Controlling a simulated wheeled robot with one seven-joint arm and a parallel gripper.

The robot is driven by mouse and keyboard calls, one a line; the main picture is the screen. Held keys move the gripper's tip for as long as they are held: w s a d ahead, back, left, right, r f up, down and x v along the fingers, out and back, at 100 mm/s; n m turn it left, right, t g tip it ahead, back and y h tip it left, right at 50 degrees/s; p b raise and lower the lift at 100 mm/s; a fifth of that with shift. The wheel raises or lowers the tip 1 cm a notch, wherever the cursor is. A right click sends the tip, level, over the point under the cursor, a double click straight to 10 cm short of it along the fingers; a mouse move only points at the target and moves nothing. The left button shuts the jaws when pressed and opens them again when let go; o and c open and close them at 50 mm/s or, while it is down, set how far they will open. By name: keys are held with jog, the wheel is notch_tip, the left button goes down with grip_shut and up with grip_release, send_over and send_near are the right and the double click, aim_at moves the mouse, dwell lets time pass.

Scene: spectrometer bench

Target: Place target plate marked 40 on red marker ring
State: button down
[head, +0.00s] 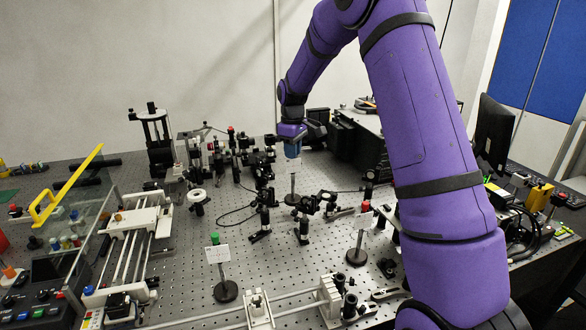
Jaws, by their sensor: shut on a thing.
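My gripper (292,149) points down at the middle back of the bench, shut on the top of a target stand. The stand's white plate (293,167) shows just below the jaws, with its post and dark round base (292,199) under it. Whether that base touches the bench cannot be told. Two similar stands are in view: a green-topped one with a white plate (217,254) at front left, and a red-topped one with a white plate (363,220) right of centre. The plate markings are too small to read. I cannot make out a red marker ring.
Optical mounts (264,208) stand close in front of my gripper, with more mounts behind and left. A rail assembly (130,245) and a clear panel with a yellow handle (62,190) are at left. Bare perforated bench (275,268) shows between the front stands.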

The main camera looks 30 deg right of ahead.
aim_at(293, 173)
jog(key=shift+f, duration=2.25)
jog(key=c, duration=1.1)
grip_release()
jog(key=shift+o, duration=0.2)
